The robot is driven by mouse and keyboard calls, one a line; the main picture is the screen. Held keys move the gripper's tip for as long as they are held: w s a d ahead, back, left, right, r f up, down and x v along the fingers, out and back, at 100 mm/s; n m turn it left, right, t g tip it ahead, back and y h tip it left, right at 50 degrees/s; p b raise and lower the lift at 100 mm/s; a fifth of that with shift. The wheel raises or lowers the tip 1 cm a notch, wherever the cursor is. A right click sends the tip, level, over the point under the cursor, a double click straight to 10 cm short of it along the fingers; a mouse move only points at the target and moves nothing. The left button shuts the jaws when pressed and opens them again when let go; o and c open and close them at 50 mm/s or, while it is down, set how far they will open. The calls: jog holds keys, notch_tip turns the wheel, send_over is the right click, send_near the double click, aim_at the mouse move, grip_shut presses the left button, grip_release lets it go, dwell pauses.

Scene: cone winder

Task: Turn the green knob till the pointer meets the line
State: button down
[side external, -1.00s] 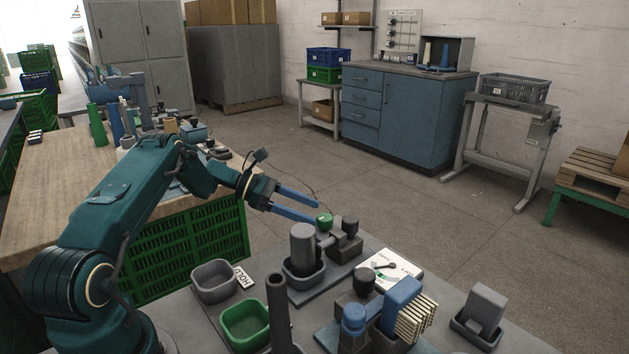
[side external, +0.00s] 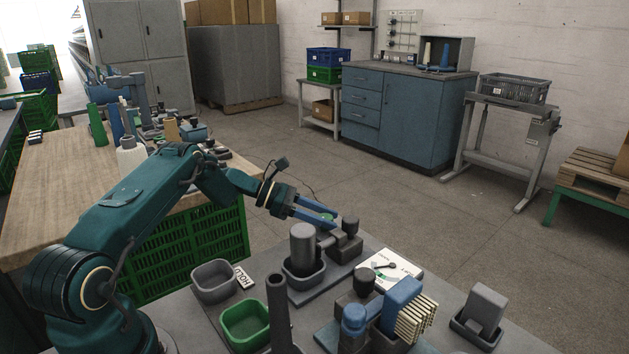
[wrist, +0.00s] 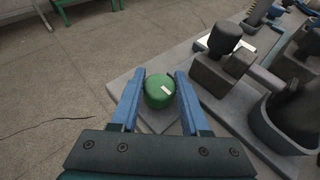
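The green knob (wrist: 160,90) stands on a grey base plate, with a small white mark on its top. In the wrist view my gripper (wrist: 157,84) has its two blue fingers on either side of the knob, with a small gap seeming to show on each side. In the side view my gripper (side external: 330,219) is over the knob (side external: 326,217), which is mostly hidden by the fingers. A white dial card (side external: 389,268) with a dark pointer (side external: 385,266) and a green patch lies to the right. Its line is too small to make out.
A dark-capped grey block (side external: 346,236) stands close right of the knob. A grey cup with a cylinder (side external: 303,252) is in front. A green bin (side external: 246,324), a grey bin (side external: 214,281) and a blue block (side external: 401,305) are nearby.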

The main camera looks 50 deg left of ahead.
jog(key=shift+n+t+y, duration=0.3)
jog(key=shift+n, duration=0.2)
jog(key=shift+d+n+t+y, duration=0.1)
jog(key=shift+n+t+y, duration=0.7)
jog(key=shift+n+y, duration=0.5)
jog(key=shift+n+t+y, duration=0.5)
jog(key=shift+n+y, duration=0.5)
jog(key=shift+y, duration=0.2)
jog(key=shift+c, duration=1.9)
grip_release()
